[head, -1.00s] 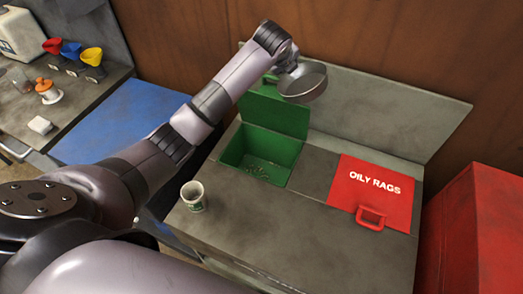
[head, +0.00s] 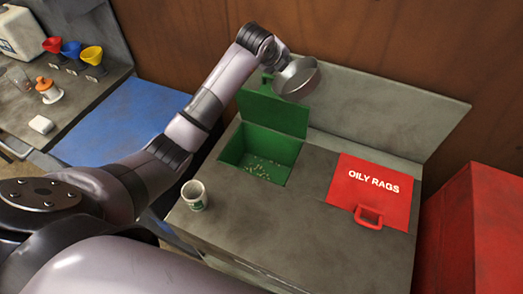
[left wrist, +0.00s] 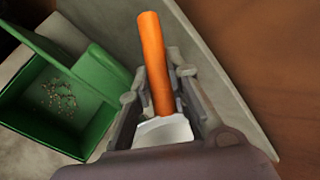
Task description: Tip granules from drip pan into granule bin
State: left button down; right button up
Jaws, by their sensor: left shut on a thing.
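The round grey metal drip pan (head: 300,80) hangs tilted above the green open lid of the granule bin (head: 234,158) in the head view. My left gripper (head: 283,63) is shut on the pan's orange handle (left wrist: 151,55), seen between the fingers in the left wrist view. The inside of the pan is mostly turned away, so I cannot tell whether granules remain in it. Pale granules (head: 262,168) lie scattered on the bin floor, also visible in the left wrist view (left wrist: 60,97). My right gripper is not in view.
A red OILY RAGS lid (head: 372,188) with a handle lies right of the bin. A paper cup (head: 194,195) stands at the bench's front left. A grey backboard (head: 390,118) rises behind. A red cabinet (head: 480,230) stands at right.

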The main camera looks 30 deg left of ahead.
pick_arm(q)
jog(key=shift+s+a+r, duration=0.1)
jog(key=shift+s+a, duration=0.05)
jog(key=shift+a, duration=0.05)
jog(key=shift+h, duration=0.3)
jog(key=shift+a+n+b, duration=0.15)
jog(key=shift+n+b, duration=0.15)
jog(key=shift+b, duration=0.05)
jog(key=shift+a+t+h, duration=0.1)
jog(key=shift+t+h, duration=0.2)
jog(key=shift+h, duration=0.1)
jog(key=shift+s+r+b, duration=0.1)
jog(key=shift+b, duration=0.25)
jog(key=shift+a+h, duration=0.1)
jog(key=shift+h, duration=0.2)
jog(key=shift+r+n+b, duration=0.1)
jog(key=shift+n+b, duration=0.3)
jog(key=shift+b, duration=0.1)
jog(key=shift+h, duration=0.3)
jog(key=shift+t+b, duration=0.3)
